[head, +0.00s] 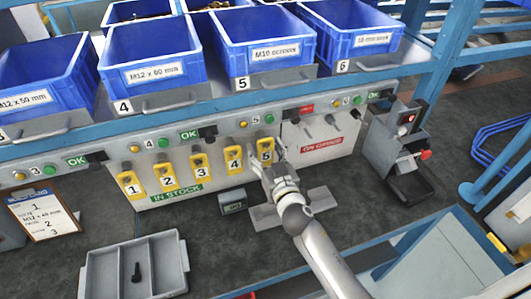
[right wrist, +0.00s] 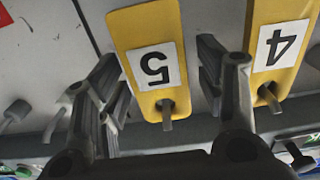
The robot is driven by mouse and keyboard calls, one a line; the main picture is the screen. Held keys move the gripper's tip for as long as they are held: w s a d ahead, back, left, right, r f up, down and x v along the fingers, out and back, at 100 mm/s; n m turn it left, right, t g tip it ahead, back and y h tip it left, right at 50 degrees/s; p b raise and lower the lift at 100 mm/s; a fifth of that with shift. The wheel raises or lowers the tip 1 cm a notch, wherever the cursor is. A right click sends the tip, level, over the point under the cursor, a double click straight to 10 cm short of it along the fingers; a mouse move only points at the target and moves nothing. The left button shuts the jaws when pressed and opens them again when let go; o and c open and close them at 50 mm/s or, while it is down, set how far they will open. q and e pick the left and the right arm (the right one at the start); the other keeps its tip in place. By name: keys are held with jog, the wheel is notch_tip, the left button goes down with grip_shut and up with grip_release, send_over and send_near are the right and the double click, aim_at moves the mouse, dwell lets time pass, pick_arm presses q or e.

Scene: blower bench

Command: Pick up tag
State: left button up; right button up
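Several yellow numbered tags hang in a row on pegs on the white "IN STOCK" board: tag 1 (head: 131,185), tag 2 (head: 168,181), tag 3 (head: 200,172), tag 4 (head: 234,160) and tag 5 (head: 265,148). My right gripper (head: 267,170) is at tag 5, at the right end of the row. In the right wrist view, tag 5 (right wrist: 152,65) appears upside down between the two spread fingers of my right gripper (right wrist: 157,75), with gaps on both sides. The right finger lies between tag 5 and tag 4 (right wrist: 275,45). My left gripper is not in view.
Blue bins (head: 155,58) stand on the shelf above the board. An "ON ORDER" board (head: 319,140) with empty pegs is to the right. A grey divided tray (head: 108,272) holding a dark bolt, a lot card (head: 43,213) and a small display box (head: 233,201) are on the bench.

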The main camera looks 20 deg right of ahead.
jog(key=c, duration=0.9)
jog(key=shift+o, duration=0.2)
jog(key=shift+r, duration=0.1)
jog(key=shift+r, duration=0.1)
jog(key=s+r+b, duration=0.1)
jog(key=s+b, duration=0.2)
jog(key=s, duration=1.5)
jog(key=shift+d, duration=0.3)
